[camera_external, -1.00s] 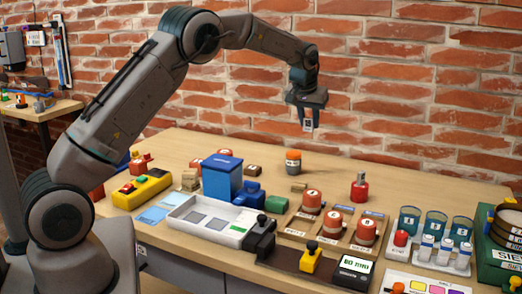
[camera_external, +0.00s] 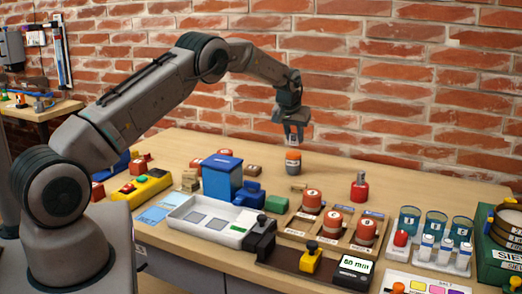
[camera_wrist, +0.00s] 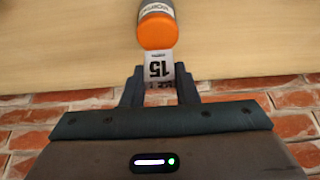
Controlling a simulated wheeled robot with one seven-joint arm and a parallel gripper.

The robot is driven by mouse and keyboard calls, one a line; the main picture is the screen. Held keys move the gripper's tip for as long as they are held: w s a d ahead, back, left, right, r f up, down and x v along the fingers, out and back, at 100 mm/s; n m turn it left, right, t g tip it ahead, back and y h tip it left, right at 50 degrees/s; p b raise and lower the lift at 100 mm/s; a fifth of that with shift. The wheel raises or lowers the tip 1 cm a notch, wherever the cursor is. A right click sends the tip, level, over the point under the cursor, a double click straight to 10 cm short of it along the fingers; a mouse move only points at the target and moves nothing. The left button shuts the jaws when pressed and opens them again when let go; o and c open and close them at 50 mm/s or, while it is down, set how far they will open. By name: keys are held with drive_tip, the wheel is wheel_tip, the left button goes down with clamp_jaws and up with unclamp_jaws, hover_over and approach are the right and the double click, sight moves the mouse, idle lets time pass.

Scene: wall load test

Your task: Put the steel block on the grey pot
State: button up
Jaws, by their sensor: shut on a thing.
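My gripper (camera_external: 294,141) is shut on the steel block, a small pale block whose face is marked "15" in the wrist view (camera_wrist: 160,69). The grey pot (camera_external: 293,162) stands upright at the back of the bench, with an orange upper part and a grey body. It also shows in the wrist view (camera_wrist: 157,28), right beyond the block. The block hangs just above the pot's top in the outside view; I cannot tell whether they touch. The fingers hide part of the block.
A red bottle-shaped piece (camera_external: 359,187) stands to the right of the pot. A blue box (camera_external: 222,180) and white tray (camera_external: 207,234) are at the front left. Red-topped pots (camera_external: 312,201) stand in front. The brick wall is close behind.

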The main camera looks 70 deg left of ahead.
drive_tip(key=shift+f, duration=1.15)
drive_tip(key=shift+f, duration=0.25)
drive_tip(key=o, duration=1.1)
drive_tip(key=shift+c, duration=0.2)
drive_tip(key=shift+r, duration=0.1)
drive_tip(key=shift+r+p, duration=0.2)
drive_tip(key=shift+p, duration=0.1)
drive_tip(key=b+v, duration=0.2)
drive_tip(key=v, duration=1)
drive_tip(key=shift+b, duration=0.35)
